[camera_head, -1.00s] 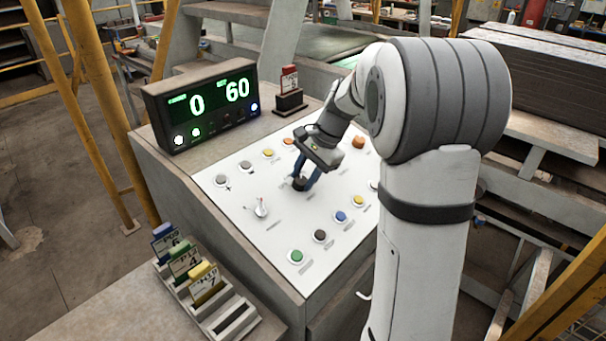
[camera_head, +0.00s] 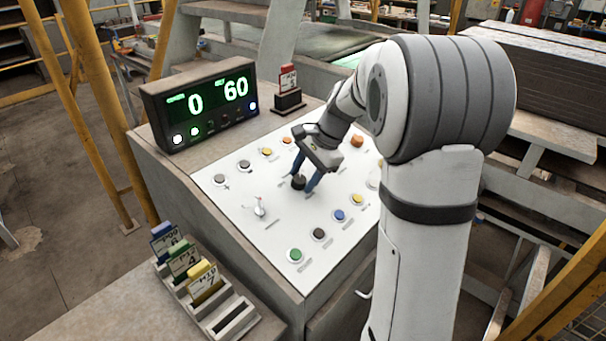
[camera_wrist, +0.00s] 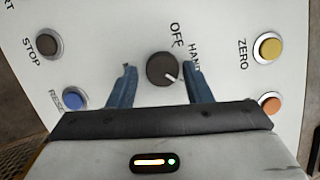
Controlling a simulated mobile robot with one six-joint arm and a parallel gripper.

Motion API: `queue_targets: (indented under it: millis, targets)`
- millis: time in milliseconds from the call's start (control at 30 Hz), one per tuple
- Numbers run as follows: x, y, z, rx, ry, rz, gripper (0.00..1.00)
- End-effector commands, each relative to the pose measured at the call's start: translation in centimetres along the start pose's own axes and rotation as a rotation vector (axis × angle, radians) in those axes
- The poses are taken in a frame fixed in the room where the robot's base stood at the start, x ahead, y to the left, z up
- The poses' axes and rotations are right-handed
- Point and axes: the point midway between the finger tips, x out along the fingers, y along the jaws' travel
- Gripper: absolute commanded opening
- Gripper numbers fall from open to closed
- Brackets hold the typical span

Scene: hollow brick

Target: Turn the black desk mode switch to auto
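The black mode switch (camera_wrist: 162,68) is a round knob with a white pointer line on the white panel. In the wrist view its pointer aims to the lower right, towards the right finger and below the HAND label. OFF and HAND are readable; no AUTO label shows, and the right finger covers part of that side. My gripper (camera_wrist: 160,86) is open, with one blue finger on each side of the knob and a visible gap to each. In the head view the knob (camera_head: 298,182) sits between the fingertips of my gripper (camera_head: 302,180).
Buttons surround the knob: STOP (camera_wrist: 47,43), blue RESET (camera_wrist: 73,99), yellow ZERO (camera_wrist: 269,47) and an orange one (camera_wrist: 271,103). A small lever (camera_head: 260,208) stands left of it. A display (camera_head: 200,105) reads 0 and 60. A card rack (camera_head: 222,312) is at the front left.

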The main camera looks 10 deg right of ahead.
Motion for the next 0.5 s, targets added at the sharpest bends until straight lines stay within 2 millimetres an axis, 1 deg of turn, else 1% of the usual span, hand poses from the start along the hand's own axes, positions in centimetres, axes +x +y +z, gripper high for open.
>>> queue_targets:
  millis: [33, 100, 367, 467, 500]
  targets:
    - [0.0, 0.0, 0.0, -0.001, 0.000, -0.001, 0.49]
    - [-0.1, -0.1, 0.0, -0.001, 0.001, -0.002, 0.55]
    - [-0.3, -0.1, 0.0, -0.002, 0.002, -0.004, 0.55]
    - [-1.2, -0.2, 0.0, -0.002, 0.002, -0.006, 0.55]
    - [-1.8, -0.2, 0.0, -0.002, 0.004, -0.008, 0.55]
